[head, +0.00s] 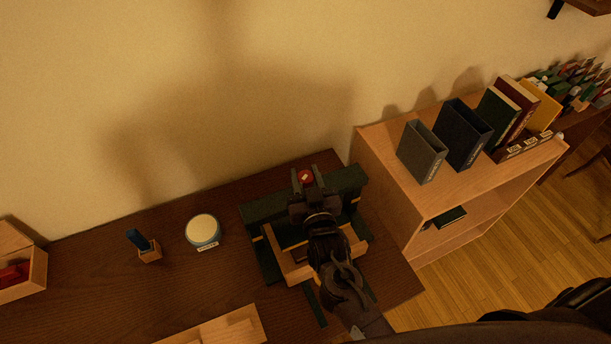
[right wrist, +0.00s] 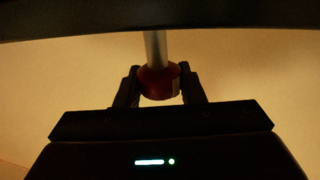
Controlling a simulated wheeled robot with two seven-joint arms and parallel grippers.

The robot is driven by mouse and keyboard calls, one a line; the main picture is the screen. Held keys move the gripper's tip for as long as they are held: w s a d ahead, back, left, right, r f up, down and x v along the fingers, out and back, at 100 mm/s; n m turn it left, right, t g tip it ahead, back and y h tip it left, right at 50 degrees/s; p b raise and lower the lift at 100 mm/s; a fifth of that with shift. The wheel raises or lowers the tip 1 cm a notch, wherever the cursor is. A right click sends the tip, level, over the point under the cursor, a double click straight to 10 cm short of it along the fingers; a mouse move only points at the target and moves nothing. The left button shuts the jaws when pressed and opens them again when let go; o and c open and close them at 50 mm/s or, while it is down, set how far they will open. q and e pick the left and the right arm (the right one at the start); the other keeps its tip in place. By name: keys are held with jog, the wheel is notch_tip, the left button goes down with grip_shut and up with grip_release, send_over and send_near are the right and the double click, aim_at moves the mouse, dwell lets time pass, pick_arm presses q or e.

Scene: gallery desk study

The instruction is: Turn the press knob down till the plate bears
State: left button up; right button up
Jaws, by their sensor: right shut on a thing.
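The press is a dark green frame (head: 345,180) on the dark desk, with a light wooden part (head: 291,268) low in it. In the right wrist view the red knob (right wrist: 159,82) sits on a grey metal shaft (right wrist: 155,48). My right gripper (head: 306,183) is shut on the knob, a finger on each side; it also shows in the right wrist view (right wrist: 160,88). My arm hides much of the press, and I cannot tell whether the plate bears. My left gripper is not in view.
A light wooden shelf (head: 385,165) with upright books and boxes stands close to the right of the press. A round teal-sided tin (head: 203,232) and a small wooden block holding a blue thing (head: 140,241) stand to the left. A wooden board (head: 218,331) lies at the front.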

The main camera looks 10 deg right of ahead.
aim_at(307, 184)
jog(key=shift+m+h, duration=0.4)
jog(key=shift+h, duration=0.2)
jog(key=o, duration=1)
jog(key=shift+c, duration=0.2)
jog(key=shift+s, duration=0.1)
jog(key=shift+s+f, duration=0.15)
jog(key=shift+s, duration=0.15)
jog(key=s, duration=0.2)
jog(key=s+b, duration=0.1)
jog(key=s, duration=0.1)
jog(key=s+b, duration=0.1)
jog(key=s, duration=0.1)
jog(key=shift+s+a, duration=0.15)
jog(key=shift+a, duration=0.1)
jog(key=shift+s, duration=0.4)
